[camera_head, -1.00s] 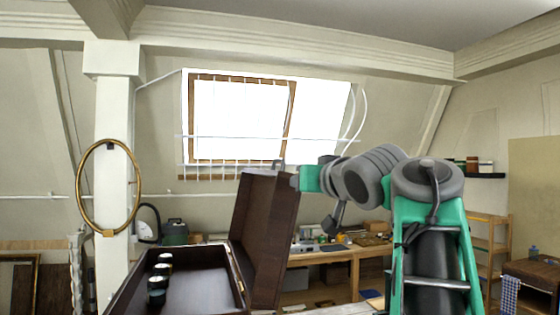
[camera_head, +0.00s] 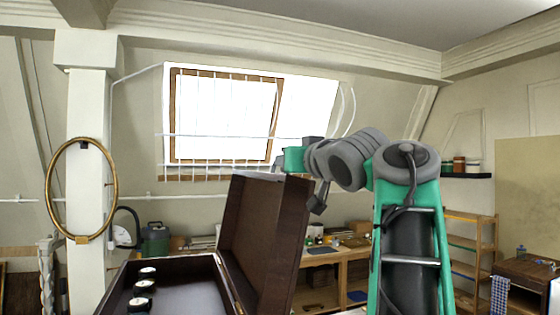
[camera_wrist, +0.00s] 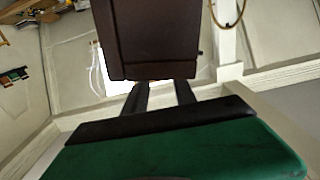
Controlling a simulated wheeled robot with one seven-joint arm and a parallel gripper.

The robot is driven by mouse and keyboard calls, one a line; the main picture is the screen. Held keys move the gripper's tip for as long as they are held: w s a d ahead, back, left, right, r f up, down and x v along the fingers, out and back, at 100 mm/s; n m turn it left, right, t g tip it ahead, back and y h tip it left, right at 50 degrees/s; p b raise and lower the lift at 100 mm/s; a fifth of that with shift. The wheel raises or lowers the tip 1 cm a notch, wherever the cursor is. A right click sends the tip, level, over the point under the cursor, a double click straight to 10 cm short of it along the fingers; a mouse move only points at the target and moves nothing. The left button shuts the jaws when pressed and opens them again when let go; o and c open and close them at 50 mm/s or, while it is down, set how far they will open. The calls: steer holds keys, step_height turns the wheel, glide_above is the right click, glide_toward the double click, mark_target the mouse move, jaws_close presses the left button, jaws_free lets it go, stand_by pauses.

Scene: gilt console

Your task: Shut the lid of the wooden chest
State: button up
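The wooden chest (camera_head: 180,268) is dark brown and stands at the lower left of the head view. Its lid (camera_head: 262,245) is up, close to upright and leaning a little to the right. The lid also fills the upper middle of the wrist view (camera_wrist: 155,40). My gripper (camera_wrist: 161,92) shows there as a green palm with two dark fingers spread apart. The fingers reach to the lid's edge, and the lid hides their tips; I cannot tell whether they touch it. In the head view the lid's top partly hides my gripper.
Several small dark jars with pale tops (camera_head: 143,288) stand in the open chest. A workbench (camera_head: 345,257) with clutter is behind the lid. A wooden shelf rack (camera_head: 470,245) is at the right. A round gilt frame (camera_head: 52,190) hangs near a white pillar (camera_head: 88,180).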

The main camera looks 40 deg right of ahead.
steer(key=x, duration=0.2)
steer(key=p+x, duration=0.1)
steer(key=x, duration=0.2)
steer(key=shift+w+d+f, duration=0.1)
steer(key=shift+w+d, duration=0.15)
steer(key=shift+d, duration=0.2)
jaws_close()
steer(key=shift+a, duration=0.1)
stand_by(0.8)
